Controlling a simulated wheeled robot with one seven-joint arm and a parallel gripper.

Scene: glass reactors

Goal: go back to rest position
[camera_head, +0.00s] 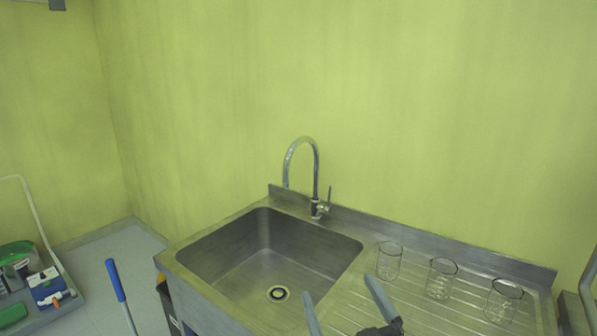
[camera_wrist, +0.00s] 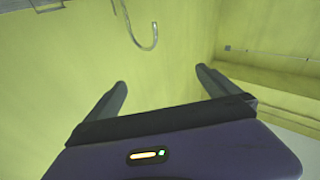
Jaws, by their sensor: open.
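My gripper (camera_head: 346,304) shows at the bottom of the head view, in front of the sink unit, with its two grey fingers apart and nothing between them. In the wrist view my gripper (camera_wrist: 161,88) is also open and empty, with yellow-green wall beyond the fingers. The rest of my arm is mostly out of the head view.
A steel sink (camera_head: 265,262) with a curved tap (camera_head: 316,175) stands against the wall. Three glass beakers (camera_head: 389,262) (camera_head: 441,279) (camera_head: 503,301) stand on the ribbed drainboard at right. A blue-handled pole (camera_head: 116,281) and a cleaning cart (camera_head: 40,300) are at left.

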